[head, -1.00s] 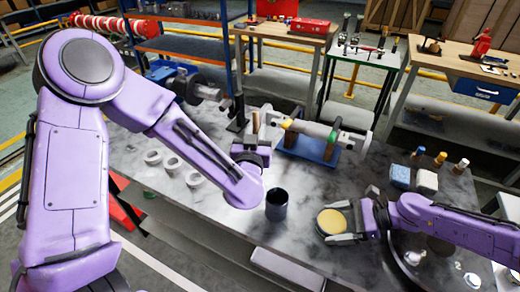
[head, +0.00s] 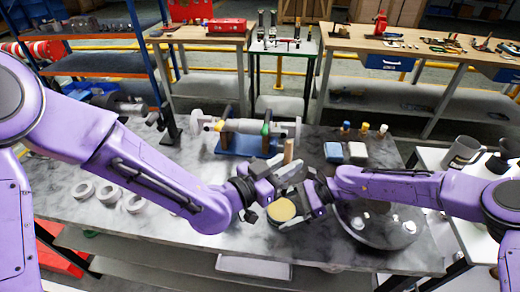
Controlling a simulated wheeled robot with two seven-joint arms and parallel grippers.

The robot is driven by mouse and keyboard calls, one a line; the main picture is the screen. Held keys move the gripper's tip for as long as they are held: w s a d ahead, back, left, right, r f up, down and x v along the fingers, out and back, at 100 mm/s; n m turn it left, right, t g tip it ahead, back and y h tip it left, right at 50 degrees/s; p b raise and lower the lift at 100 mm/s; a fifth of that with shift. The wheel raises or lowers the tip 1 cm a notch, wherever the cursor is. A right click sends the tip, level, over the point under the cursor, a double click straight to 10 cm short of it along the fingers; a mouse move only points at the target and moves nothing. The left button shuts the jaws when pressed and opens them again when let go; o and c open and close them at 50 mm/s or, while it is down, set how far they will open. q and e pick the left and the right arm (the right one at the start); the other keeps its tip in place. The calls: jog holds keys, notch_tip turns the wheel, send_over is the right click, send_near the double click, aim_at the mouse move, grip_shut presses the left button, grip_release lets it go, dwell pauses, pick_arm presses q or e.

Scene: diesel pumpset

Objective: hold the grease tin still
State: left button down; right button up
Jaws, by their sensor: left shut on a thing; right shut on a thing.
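The grease tin (head: 282,209) is a small round tin, open at the top, with yellowish grease inside. It is upright at the front middle of the grey bench. My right gripper (head: 292,216) reaches in from the right and is shut on the tin's side. My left gripper (head: 288,176) is just above and behind the tin. It is shut on a slim wooden piece (head: 289,150) that stands up from its jaws. The wooden piece's lower end is hidden by the gripper. I cannot tell whether anything touches the grease.
A dark round tray (head: 380,238) with small metal parts lies right of the tin. A shaft assembly on a blue stand (head: 248,144) is behind. White rings (head: 108,193) lie at left. Blue and white blocks (head: 345,152) and small bottles stand at the back right.

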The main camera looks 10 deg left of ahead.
aim_at(284, 187)
pick_arm(q)
jog(key=shift+f, duration=3)
jog(key=shift+s+f, duration=0.1)
jog(key=shift+f, duration=0.5)
jog(key=shift+r, duration=3.6)
